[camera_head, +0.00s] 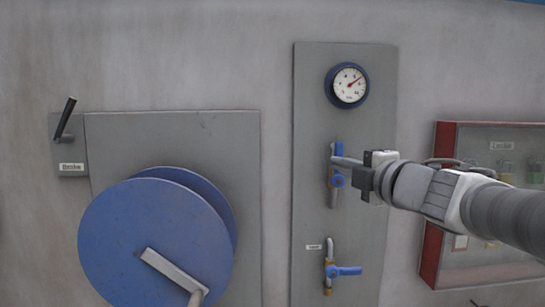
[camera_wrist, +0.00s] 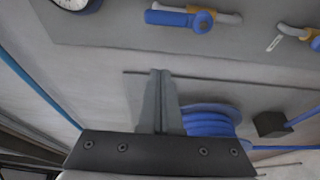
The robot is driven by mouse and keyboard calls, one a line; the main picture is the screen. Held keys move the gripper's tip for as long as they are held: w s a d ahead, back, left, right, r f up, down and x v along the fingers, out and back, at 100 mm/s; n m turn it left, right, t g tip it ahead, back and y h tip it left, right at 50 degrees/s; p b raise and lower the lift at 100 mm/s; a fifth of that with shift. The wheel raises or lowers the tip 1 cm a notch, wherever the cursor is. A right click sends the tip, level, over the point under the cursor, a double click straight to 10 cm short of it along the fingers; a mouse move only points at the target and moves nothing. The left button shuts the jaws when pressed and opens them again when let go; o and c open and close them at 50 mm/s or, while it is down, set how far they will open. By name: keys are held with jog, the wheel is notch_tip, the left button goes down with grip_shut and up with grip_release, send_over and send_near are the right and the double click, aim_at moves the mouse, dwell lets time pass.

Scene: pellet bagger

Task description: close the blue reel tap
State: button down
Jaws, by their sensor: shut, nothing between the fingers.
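Two blue-handled taps are on the grey panel (camera_head: 305,120). The upper tap (camera_head: 338,181) has its handle pointing up along the pipe; it also shows in the wrist view (camera_wrist: 200,20). The lower tap (camera_head: 345,271) has its handle across the pipe, pointing right; part of it is at the wrist view's edge (camera_wrist: 315,42). A small label (camera_head: 314,247) beside the lower tap is too small to read, so I cannot tell which is the reel tap. My gripper (camera_head: 336,160) is shut and empty in front of the upper tap, partly covering it. Its fingers (camera_wrist: 160,72) appear apart from both taps in the wrist view.
A round gauge (camera_head: 347,86) is above the taps. A large blue reel (camera_head: 150,245) with a grey crank and a brake lever (camera_head: 65,118) are at left. A red-edged clear-fronted box (camera_head: 490,230) is at right, behind my arm. Bare wall lies between the reel plate and panel.

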aim_at(339, 155)
jog(key=w+p, duration=0.1)
jog(key=w, duration=0.8)
jog(key=shift+r, duration=0.1)
jog(key=shift+d, duration=0.4)
jog(key=shift+d+m, duration=0.45)
jog(key=shift+m, duration=0.35)
jog(key=shift+d+m+t+b, duration=0.65)
jog(key=shift+m+b, duration=0.2)
jog(key=shift+m, duration=0.35)
jog(key=d+f+m+t+h+b, duration=0.3)
jog(key=m+b, duration=0.8)
jog(key=m, duration=0.7)
jog(key=d+f+h, duration=0.1)
jog(key=d+h, duration=0.1)
jog(key=shift+d+f+h, duration=0.35)
jog(key=shift+h, duration=0.05)
jog(key=shift+t, duration=0.25)
